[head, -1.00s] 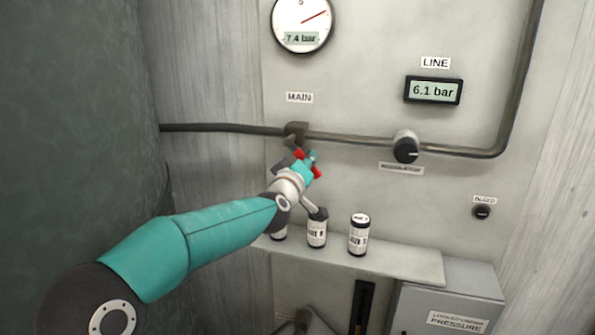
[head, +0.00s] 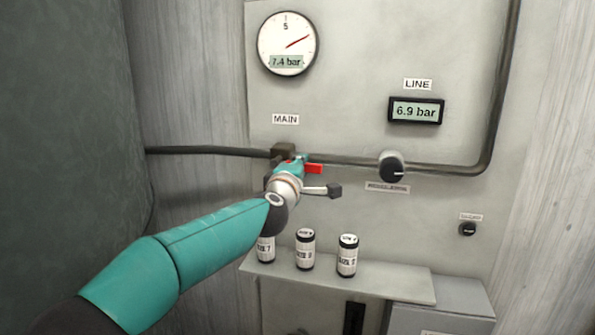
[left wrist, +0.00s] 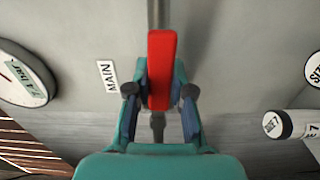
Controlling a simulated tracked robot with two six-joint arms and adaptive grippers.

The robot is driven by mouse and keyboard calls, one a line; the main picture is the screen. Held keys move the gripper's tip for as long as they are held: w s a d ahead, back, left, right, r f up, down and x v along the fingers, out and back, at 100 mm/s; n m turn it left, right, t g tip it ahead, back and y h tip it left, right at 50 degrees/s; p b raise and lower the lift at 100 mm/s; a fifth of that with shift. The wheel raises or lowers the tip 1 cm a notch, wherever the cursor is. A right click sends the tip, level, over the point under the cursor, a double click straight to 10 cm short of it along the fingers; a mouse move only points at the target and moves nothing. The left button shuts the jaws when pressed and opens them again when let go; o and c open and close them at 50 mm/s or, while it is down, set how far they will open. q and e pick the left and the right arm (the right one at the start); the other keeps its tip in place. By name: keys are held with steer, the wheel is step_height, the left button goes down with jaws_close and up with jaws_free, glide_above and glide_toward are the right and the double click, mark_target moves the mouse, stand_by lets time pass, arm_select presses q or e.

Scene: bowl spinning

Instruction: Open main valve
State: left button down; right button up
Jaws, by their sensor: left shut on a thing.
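The main valve (head: 283,151) sits on the pipe below the MAIN label (head: 286,119). Its red handle (head: 314,168) points right, roughly along the pipe. My left gripper (head: 297,166) is at the valve and partly hides it. In the left wrist view the red handle (left wrist: 161,65) lies between the two fingers of the left gripper (left wrist: 160,90), which is shut on it. The LINE display (head: 416,111) reads 6.9 bar. The round gauge (head: 287,43) reads 7.4 bar. My right gripper is not in view.
A black regulator knob (head: 391,168) sits on the pipe to the right. A small dark knob (head: 467,229) is lower right.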

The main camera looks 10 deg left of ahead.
arm_select(q)
steer(key=shift+a+n, duration=0.1)
steer(key=shift+n, duration=0.3)
steer(key=c, duration=1)
jaws_free()
steer(key=shift+a, duration=0.1)
steer(key=shift+s, duration=0.1)
steer(key=s, duration=1.1)
steer(key=shift+s, duration=0.35)
